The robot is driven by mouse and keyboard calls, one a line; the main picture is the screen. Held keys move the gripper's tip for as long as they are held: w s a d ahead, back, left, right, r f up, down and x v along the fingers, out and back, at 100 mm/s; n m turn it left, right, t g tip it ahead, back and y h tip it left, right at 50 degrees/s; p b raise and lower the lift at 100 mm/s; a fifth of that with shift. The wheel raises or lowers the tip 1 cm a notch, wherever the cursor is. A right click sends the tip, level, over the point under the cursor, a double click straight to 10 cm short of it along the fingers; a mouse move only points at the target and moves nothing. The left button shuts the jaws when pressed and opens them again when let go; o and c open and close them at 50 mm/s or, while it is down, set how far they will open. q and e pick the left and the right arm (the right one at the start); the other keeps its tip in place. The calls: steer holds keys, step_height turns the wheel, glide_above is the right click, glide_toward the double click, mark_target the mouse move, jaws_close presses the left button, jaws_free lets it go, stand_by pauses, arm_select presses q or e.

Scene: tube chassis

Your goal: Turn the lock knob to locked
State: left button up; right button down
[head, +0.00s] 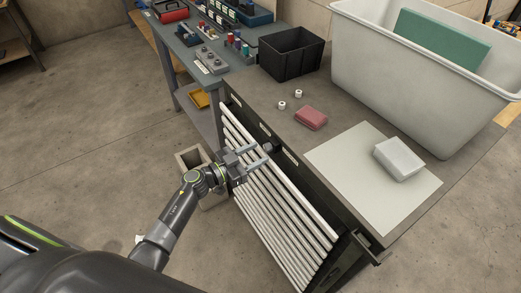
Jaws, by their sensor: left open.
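My left gripper (256,158) reaches in from the left to the upper front of the tube chassis (272,205), a dark cabinet with a row of long pale tubes along its face. Its two fingers are apart and point toward a small dark knob (273,145) near the top edge of that front. The knob lies at or just past the fingertips. I cannot tell whether the fingers touch it or which way it is turned. My right gripper is not in view.
On the top lie a pink block (311,118), small white rolls, a pale sheet (350,205) with a white block (398,159), a black bin (291,55) and a large white tub (430,95). A blue-grey workbench (185,55) stands behind. A box (190,160) stands beside my wrist.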

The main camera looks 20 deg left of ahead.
arm_select(q)
steer(key=shift+x, duration=1.2)
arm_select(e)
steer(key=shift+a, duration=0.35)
arm_select(q)
steer(key=c, duration=1)
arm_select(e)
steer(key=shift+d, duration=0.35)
